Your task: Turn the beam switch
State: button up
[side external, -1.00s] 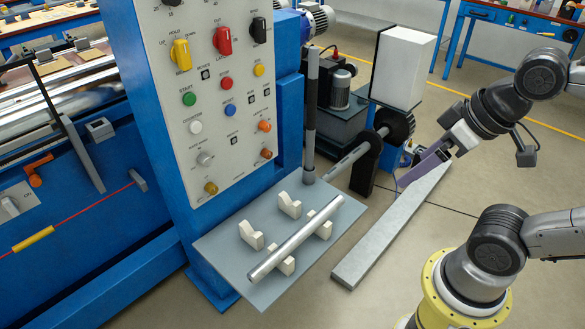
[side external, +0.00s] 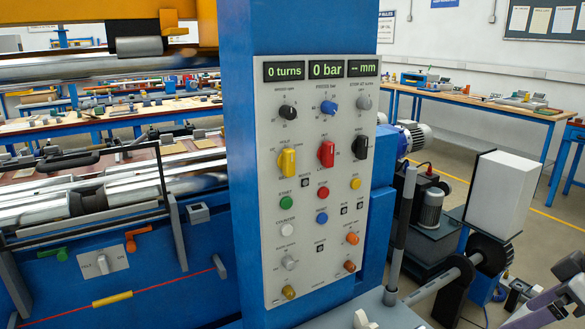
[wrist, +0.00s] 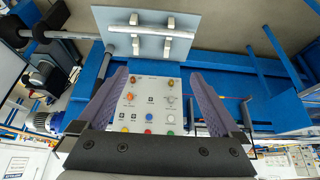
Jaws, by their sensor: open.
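No label I can read says "beam". On the grey control panel (side external: 312,275) are a yellow turn switch (side external: 287,161), marked with words like up and hold, a red one (side external: 326,153) and a black one (side external: 360,147). Another turn switch (side external: 103,263) sits on a pale plate on the blue machine at left; its lettering is unclear. My gripper (wrist: 156,74) is open and empty. In the wrist view its two purple fingers spread in front of the panel, which looks upside down. In the side view the fingers (side external: 540,300) are cut off at the lower right, well apart from the panel.
Round buttons and small knobs crowd the panel's lower part, with dials above. A grey shelf (wrist: 180,42) with pale cradles and a bar shows in the wrist view. A dark upright post (side external: 402,235), a wheel (side external: 490,254) and a white box (side external: 500,193) stand right of the panel.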

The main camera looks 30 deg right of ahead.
jog(key=shift+c, duration=1.1)
jog(key=w+r+t, duration=0.1)
jog(key=w+r, duration=0.1)
jog(key=w, duration=0.1)
jog(key=shift+a+t, duration=0.15)
jog(key=shift+t, duration=0.25)
jog(key=c, duration=0.4)
jog(key=w+a+r+t, duration=0.1)
jog(key=w+r+t, duration=0.4)
jog(key=w+r, duration=0.55)
jog(key=w+a+r+t, duration=0.2)
jog(key=w+r+t, duration=0.45)
jog(key=w, duration=0.75)
send_near(292, 154)
jog(key=shift+g, duration=0.45)
jog(key=w, duration=0.9)
jog(key=shift+w+r, duration=0.3)
jog(key=shift+r, duration=0.05)
grip_shut()
